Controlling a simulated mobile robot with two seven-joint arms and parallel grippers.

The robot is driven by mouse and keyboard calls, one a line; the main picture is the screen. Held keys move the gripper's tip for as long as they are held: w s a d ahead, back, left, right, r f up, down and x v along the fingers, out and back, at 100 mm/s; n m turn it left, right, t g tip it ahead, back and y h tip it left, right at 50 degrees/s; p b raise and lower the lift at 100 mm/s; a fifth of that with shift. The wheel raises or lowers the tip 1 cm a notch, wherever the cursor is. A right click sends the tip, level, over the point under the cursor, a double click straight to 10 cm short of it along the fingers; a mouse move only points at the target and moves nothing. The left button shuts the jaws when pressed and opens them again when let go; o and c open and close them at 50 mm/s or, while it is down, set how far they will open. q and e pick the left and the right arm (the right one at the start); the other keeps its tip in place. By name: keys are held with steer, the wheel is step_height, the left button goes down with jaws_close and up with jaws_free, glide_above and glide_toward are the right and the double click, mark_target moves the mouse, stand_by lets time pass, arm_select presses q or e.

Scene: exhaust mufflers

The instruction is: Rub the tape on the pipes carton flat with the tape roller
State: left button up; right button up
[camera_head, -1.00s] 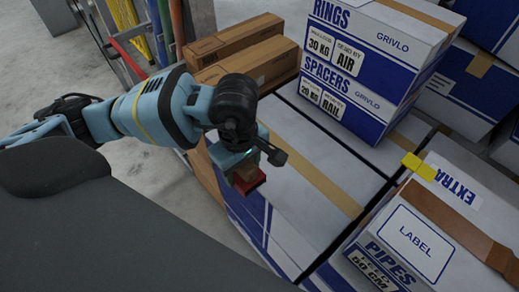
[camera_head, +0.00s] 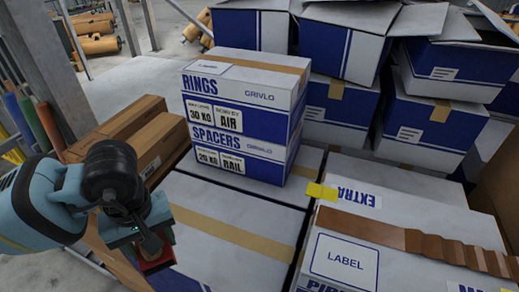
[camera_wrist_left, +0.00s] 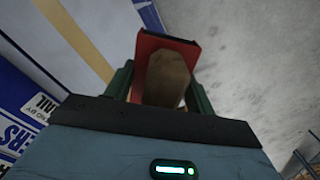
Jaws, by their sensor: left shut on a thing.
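The roller's red part also shows in the head view (camera_head: 155,265). My right gripper is not in view.
The RINGS (camera_head: 245,80) and SPACERS (camera_head: 235,150) cartons are stacked behind the flat white cartons (camera_head: 240,210). A yellow tab (camera_head: 322,192) sticks out at the pipes carton's edge. Brown boxes (camera_head: 130,130) stand at left. Open blue-and-white cartons (camera_head: 450,50) fill the back right.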

arm_select(q)
steer(key=w+r+m, duration=0.1)
steer(key=m, duration=0.1)
steer(key=r+m, duration=0.1)
steer(key=m, duration=0.1)
steer(key=w+r+m, duration=0.1)
steer(key=r+m, duration=0.1)
steer(key=shift+w+a, duration=0.1)
steer(key=shift+w, duration=0.2)
